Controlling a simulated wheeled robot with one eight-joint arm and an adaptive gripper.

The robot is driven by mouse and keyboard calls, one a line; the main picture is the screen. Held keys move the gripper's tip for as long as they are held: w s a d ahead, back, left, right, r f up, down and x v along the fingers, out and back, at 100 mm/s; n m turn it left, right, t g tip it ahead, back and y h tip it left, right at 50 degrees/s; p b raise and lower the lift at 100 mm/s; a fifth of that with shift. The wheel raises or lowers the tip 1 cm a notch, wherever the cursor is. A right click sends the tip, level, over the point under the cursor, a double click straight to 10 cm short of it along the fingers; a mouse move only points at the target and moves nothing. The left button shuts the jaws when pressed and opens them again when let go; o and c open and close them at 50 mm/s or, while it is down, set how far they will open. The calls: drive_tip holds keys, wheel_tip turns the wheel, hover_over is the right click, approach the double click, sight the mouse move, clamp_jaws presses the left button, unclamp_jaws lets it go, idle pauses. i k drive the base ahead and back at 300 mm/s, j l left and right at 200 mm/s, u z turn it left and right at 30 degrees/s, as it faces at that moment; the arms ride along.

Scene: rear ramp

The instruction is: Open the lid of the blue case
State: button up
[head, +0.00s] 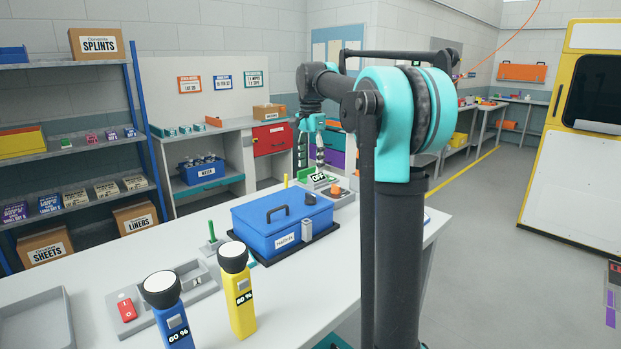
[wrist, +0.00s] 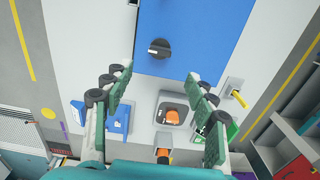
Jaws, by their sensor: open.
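The blue case (head: 262,240) stands on the white workbench with its lid shut. The lid (head: 250,213) has a dark bar handle (head: 278,211) and a small dark round knob (head: 310,198). A grey latch (head: 307,231) sits on the front, beside a white label. In the wrist view the blue lid (wrist: 205,40) fills the top middle, with the knob (wrist: 160,48) showing and the bar handle out of view. My gripper (head: 310,168) is open and empty, pointing down above the case's far right end. Its spread fingers also show in the wrist view (wrist: 160,85).
An orange-topped grey box (head: 338,190) and an OFF sign (head: 319,178) stand behind the case. A yellow lamp (head: 236,290) and a blue lamp (head: 172,312) stand in front. A grey panel with a red switch (head: 127,309) lies left. The bench front is partly clear.

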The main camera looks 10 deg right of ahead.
sight(269, 215)
drive_tip(key=k, duration=1)
